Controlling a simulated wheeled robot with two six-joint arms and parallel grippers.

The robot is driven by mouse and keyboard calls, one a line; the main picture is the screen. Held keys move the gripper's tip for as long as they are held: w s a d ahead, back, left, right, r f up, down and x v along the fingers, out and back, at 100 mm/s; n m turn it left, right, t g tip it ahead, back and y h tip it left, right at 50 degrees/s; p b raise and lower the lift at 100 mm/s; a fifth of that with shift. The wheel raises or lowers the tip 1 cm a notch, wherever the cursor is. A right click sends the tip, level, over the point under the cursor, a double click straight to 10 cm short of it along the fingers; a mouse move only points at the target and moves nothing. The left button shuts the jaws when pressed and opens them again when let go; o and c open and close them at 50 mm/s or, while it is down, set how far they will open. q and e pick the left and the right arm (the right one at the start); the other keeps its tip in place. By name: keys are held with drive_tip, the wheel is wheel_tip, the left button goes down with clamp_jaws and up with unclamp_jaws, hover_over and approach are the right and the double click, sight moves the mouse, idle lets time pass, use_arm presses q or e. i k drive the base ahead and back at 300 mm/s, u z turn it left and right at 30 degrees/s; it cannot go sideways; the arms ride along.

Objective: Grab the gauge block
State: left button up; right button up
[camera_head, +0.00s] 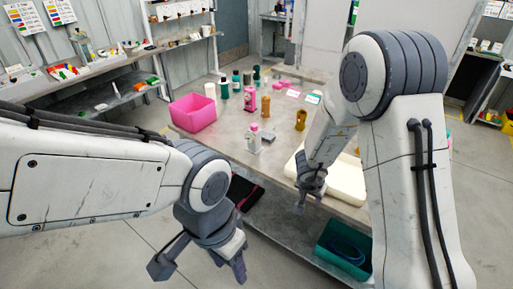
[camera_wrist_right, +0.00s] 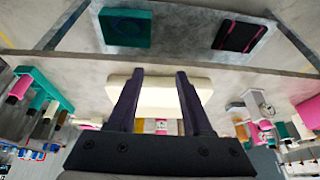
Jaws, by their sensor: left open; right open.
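A small flat grey block (camera_head: 268,136), which looks like the gauge block, lies on the workbench (camera_head: 222,135) just right of a white bottle with a pink cap (camera_head: 254,139). It is too small to make out clearly. My right gripper (camera_head: 309,197) is open and empty at the bench's front edge, by the cream tray (camera_head: 345,185), right of and nearer than the block. In the right wrist view the open fingers (camera_wrist_right: 160,105) frame the cream tray (camera_wrist_right: 165,93). My left gripper (camera_head: 200,262) is open and empty, low in front of the bench.
A pink bin (camera_head: 193,112) stands on the bench's left. Several bottles, a pink one (camera_head: 250,98) and an amber one (camera_head: 301,120) among them, stand near the block. A teal bin (camera_head: 340,250) and a black tray (camera_head: 243,190) are below the benchtop.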

sight(253, 139)
drive_tip(key=z, duration=0.7)
drive_tip(key=k, duration=0.15)
drive_tip(key=u, duration=1.7)
drive_tip(key=i, duration=1.35)
drive_tip(key=z, duration=0.8)
drive_tip(key=i, duration=0.4)
drive_tip(key=z, duration=0.25)
